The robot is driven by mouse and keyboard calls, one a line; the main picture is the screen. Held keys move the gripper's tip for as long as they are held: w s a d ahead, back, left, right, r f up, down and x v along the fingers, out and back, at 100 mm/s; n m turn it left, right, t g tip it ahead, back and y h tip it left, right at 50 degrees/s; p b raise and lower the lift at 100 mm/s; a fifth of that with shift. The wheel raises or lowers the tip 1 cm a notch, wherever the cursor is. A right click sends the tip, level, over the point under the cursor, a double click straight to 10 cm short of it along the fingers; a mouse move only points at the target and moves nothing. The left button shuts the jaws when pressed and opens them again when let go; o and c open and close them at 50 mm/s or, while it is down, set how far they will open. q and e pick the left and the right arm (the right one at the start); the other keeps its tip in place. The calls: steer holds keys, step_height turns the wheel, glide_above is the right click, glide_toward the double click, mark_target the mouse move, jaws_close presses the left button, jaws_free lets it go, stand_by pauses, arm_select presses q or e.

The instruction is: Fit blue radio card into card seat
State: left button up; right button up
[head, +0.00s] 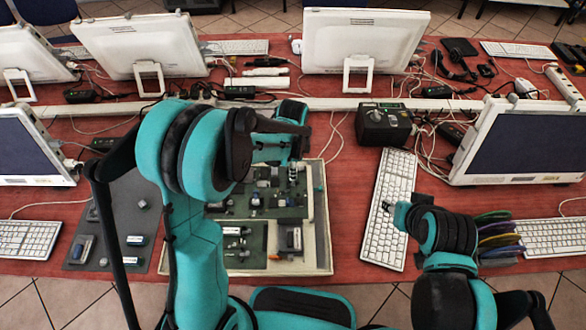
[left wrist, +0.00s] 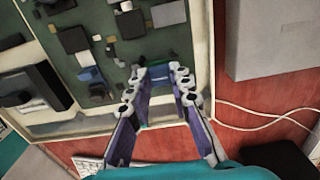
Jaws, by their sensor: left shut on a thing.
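My left gripper (head: 292,160) is over the upper right part of a green circuit board (head: 262,212) set in a cream tray. In the left wrist view my left gripper (left wrist: 160,85) has its two fingers around a small, thin blue-green piece, which looks like the blue radio card (left wrist: 158,73). Most of the card is hidden by the fingertips, close above the board. I cannot tell whether it touches the board. I cannot pick out the card seat with certainty. My right arm is at the lower right of the head view, beside the keyboard; its fingers cannot be made out.
The cream tray (head: 322,230) has a raised rim. A dark mat (head: 125,215) with several small parts lies to its left. A white keyboard (head: 390,208) and a black box (head: 384,124) stand to its right.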

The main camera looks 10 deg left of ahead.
arm_select(q)
steer(key=shift+f+b, duration=0.35)
steer(key=shift+b, duration=0.05)
stand_by(0.7)
steer(key=shift+s+f+b, duration=0.25)
steer(key=shift+f+b, duration=0.05)
steer(key=o, duration=0.9)
steer(key=shift+w+f, duration=0.1)
steer(key=shift+w, duration=0.05)
steer(key=shift+w+r, duration=0.1)
steer(key=shift+r, duration=0.3)
step_height(320, 180, up, 11)
steer(key=shift+r, duration=0.2)
